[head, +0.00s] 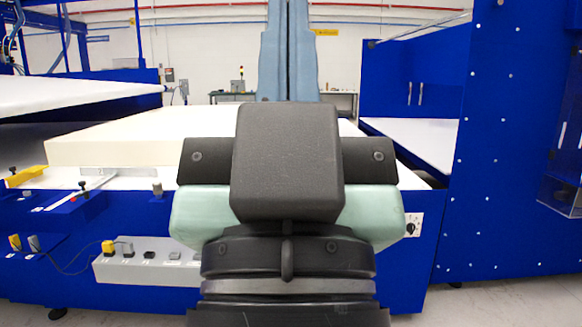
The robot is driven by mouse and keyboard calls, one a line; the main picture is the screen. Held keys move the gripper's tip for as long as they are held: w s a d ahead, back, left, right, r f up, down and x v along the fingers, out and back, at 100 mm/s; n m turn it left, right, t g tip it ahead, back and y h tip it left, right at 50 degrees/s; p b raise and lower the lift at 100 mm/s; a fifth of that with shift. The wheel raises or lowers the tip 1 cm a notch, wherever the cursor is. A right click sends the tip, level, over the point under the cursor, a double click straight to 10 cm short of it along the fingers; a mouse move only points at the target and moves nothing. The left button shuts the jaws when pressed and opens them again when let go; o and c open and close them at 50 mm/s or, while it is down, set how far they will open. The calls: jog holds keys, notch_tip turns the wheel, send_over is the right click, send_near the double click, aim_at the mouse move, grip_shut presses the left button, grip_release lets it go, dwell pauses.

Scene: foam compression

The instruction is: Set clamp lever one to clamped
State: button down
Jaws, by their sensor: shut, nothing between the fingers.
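At the left front edge of the blue machine, a yellow lever-like part (25,176) with a small black knob shows. A cream foam slab (130,142) lies on the machine's white bed just behind. My gripper does not show; my own dark and pale green arm parts fill the middle and hide much of the machine front.
A grey control box (145,268) with a yellow button and several switches sits low on the blue front. A dial (411,228) is at the right. A tall blue cabinet (520,140) closes off the right side. Some grey floor is clear at lower right.

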notch_tip(320, 180, up, 24)
jog(key=p, duration=2.1)
jog(key=shift+f, duration=0.25)
